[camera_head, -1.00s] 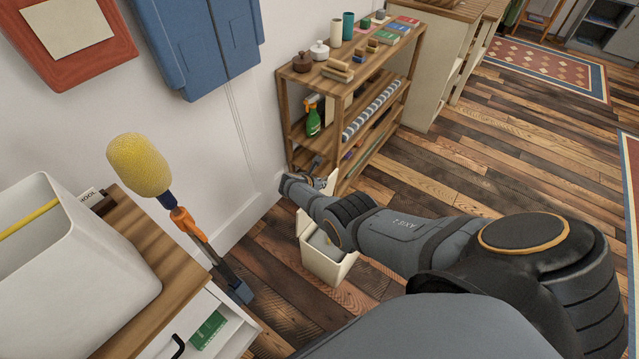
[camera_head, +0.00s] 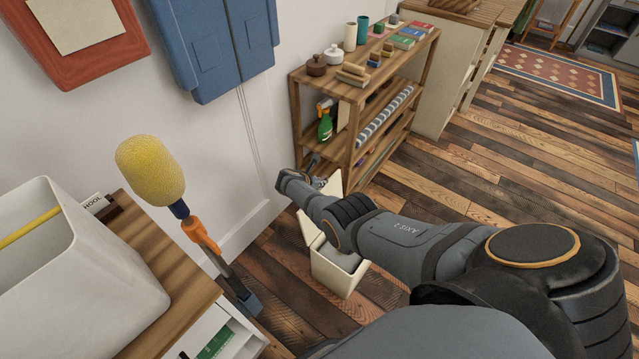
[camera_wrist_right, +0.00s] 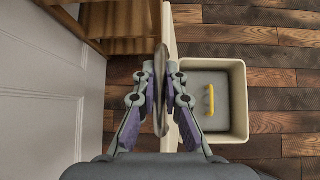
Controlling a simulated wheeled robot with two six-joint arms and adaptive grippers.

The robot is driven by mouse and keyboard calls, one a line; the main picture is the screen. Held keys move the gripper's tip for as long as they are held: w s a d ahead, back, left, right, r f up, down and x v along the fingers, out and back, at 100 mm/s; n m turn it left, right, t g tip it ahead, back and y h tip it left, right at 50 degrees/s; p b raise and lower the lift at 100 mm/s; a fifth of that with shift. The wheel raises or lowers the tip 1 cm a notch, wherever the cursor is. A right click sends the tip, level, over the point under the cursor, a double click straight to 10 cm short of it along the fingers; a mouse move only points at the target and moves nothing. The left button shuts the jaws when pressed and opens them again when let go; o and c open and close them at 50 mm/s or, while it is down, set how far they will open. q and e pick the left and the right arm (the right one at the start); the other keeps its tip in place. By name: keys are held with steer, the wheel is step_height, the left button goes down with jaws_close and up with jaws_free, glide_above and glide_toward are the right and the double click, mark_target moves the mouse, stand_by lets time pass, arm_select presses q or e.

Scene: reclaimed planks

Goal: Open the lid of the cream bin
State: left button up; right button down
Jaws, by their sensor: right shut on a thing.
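The cream bin (camera_head: 337,279) stands on the plank floor below the wooden shelf. Its mouth is open, and the wrist view shows the bin (camera_wrist_right: 239,95) from above with a grey inside and a small yellow curved thing in it. The cream lid (camera_head: 306,228) stands up on the wall side of the bin. In the wrist view the lid (camera_wrist_right: 168,28) is seen edge-on as a narrow strip. My right gripper (camera_wrist_right: 160,92) is shut on a thin rounded piece at the lid. In the head view my right arm hides part of the bin and lid. My left gripper is out of view.
The wooden shelf (camera_head: 352,103) with jars, books and a green spray bottle (camera_head: 325,127) stands just behind the bin. A yellow-headed duster (camera_head: 152,170) and a white tub (camera_head: 95,285) are at the left. Open floor lies to the right.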

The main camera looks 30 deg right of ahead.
steer(key=c, duration=1.4)
jaws_free()
steer(key=shift+v, duration=0.75)
steer(key=v, duration=1)
steer(key=shift+r, duration=0.25)
steer(key=shift+s+a, duration=0.1)
steer(key=shift+a, duration=0.05)
